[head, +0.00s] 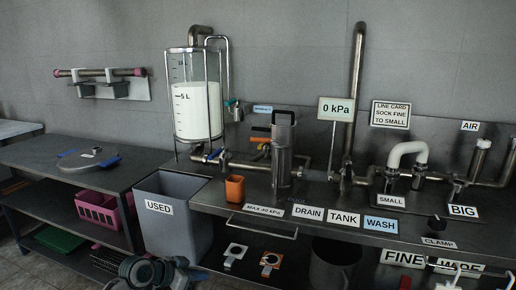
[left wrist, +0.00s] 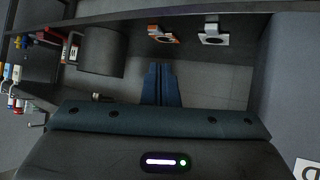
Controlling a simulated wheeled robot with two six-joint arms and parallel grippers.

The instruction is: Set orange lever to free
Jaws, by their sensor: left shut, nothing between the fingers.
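An orange bar (head: 259,140), which looks like the orange lever, lies roughly level just left of the steel cylinder (head: 281,165) on the bench. Its far end and any position marks are too small to read. My left gripper (head: 165,272) is low at the bottom left of the head view, in front of the bench and well below the bar. In the left wrist view its blue fingers (left wrist: 161,72) are together and empty. The orange bar does not show in that view. My right gripper is not seen.
The steel bench carries an orange cup (head: 235,188), pipes and label plates. A grey USED bin (head: 172,215) stands left of it. A clear tank (head: 197,105) stands behind.

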